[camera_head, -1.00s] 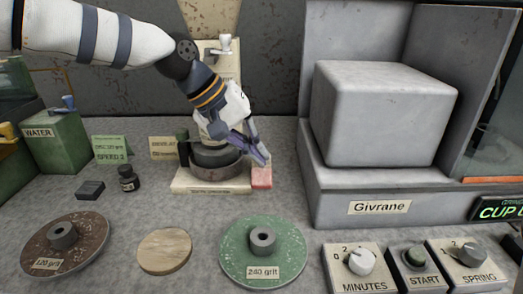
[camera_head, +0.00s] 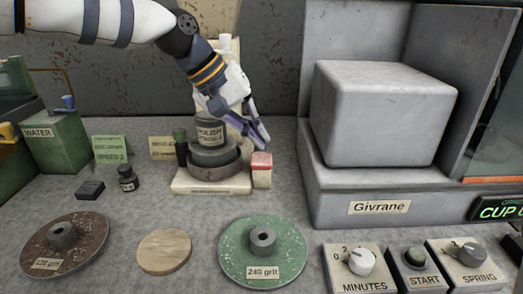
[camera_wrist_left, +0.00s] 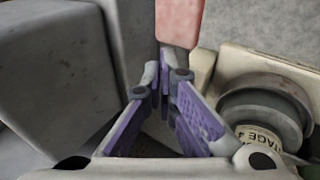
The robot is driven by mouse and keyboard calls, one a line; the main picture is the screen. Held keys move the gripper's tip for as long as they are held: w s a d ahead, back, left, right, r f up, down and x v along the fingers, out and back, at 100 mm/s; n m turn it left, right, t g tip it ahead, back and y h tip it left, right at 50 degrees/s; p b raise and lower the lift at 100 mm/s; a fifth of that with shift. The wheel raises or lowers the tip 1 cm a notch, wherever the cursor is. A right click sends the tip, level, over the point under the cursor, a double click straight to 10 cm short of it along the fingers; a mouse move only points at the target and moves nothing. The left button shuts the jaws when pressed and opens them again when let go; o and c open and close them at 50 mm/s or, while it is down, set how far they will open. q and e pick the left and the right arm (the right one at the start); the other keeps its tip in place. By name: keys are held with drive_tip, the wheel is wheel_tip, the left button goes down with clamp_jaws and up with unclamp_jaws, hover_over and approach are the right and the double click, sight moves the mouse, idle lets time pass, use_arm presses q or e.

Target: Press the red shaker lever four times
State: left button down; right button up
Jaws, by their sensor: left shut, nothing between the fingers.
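The red shaker lever (camera_head: 262,160) is a red cap on a pale block, at the right front of the cream shaker base (camera_head: 212,188). It stands raised. In the left wrist view the red lever (camera_wrist_left: 179,22) shows just beyond the closed fingertips (camera_wrist_left: 168,66). My right gripper is out of view.
A big grey machine marked Givrane (camera_head: 380,208) stands close on the right. A green disc (camera_head: 285,235), a wooden disc (camera_head: 165,250) and a brown disc (camera_head: 90,240) lie in front. A small black bottle (camera_head: 128,180) and black block (camera_head: 90,190) sit left.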

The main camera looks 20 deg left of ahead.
use_arm(q)
drive_tip(key=shift+w+r, duration=0.15)
drive_tip(key=shift+r, duration=0.4)
drive_tip(key=shift+w+a+r, duration=0.1)
drive_tip(key=shift+w+r, duration=0.25)
drive_tip(key=shift+r, duration=0.4)
drive_tip(key=shift+w+a+r, duration=0.1)
drive_tip(key=shift+w+r, duration=0.2)
drive_tip(key=shift+r, duration=0.5)
drive_tip(key=shift+w+a+r, duration=0.1)
drive_tip(key=shift+w+r, duration=0.25)
drive_tip(key=shift+r, duration=0.4)
